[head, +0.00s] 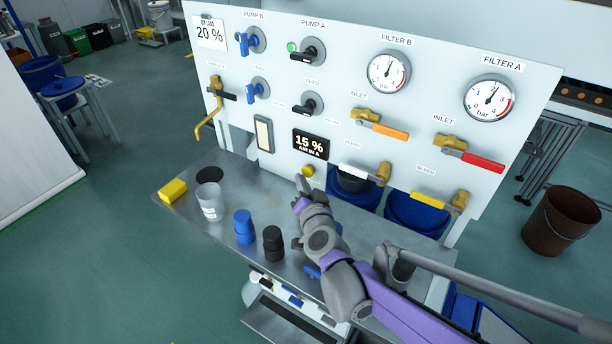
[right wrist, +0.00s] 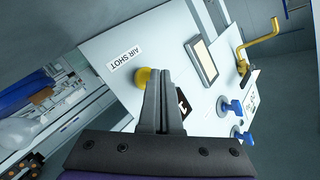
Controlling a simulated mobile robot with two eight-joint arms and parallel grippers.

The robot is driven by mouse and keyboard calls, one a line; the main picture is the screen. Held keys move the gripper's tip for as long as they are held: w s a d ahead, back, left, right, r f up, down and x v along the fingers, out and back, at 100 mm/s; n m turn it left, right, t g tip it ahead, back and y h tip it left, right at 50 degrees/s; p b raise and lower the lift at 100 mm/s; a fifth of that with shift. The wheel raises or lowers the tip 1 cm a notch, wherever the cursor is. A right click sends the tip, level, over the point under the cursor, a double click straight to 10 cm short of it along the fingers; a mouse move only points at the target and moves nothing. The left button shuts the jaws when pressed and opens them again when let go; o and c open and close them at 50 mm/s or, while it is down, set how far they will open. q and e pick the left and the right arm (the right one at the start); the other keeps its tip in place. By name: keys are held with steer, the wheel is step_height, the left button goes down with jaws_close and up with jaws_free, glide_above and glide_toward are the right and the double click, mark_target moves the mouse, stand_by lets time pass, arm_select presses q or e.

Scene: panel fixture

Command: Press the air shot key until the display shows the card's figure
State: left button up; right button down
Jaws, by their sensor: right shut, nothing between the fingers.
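The card (head: 210,32) at the panel's top left reads 20 %. The dark display (head: 310,145) low on the panel reads 15 %, AIR IN A. The yellow round air shot key (head: 307,170) is just below the display. In the right wrist view the key (right wrist: 142,77) sits beside the AIR SHOT label (right wrist: 124,60). My right gripper (head: 300,183) is shut and empty, its tips at the key. In the right wrist view the fingers (right wrist: 162,72) overlap the key's edge and partly hide the display; I cannot tell whether they touch the key. My left gripper is out of view.
The panel also carries pump and feed knobs, two gauges (head: 388,71) (head: 489,98) and several valve handles. On the steel bench stand a yellow block (head: 173,191), a clear cup (head: 211,203), a blue container (head: 244,227) and a black container (head: 273,243). Blue buckets are behind the panel.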

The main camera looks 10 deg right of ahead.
steer(key=shift+s+a, duration=0.1)
stand_by(0.3)
steer(key=shift+s+a+f+b, duration=0.1)
steer(key=shift+s+a+b, duration=0.25)
steer(key=shift+a+b, duration=0.1)
steer(key=shift+s+a+b, duration=0.45)
steer(key=shift+s+a, duration=0.45)
steer(key=shift+s, duration=0.05)
steer(key=shift+s+a, duration=0.45)
steer(key=shift+s, duration=0.05)
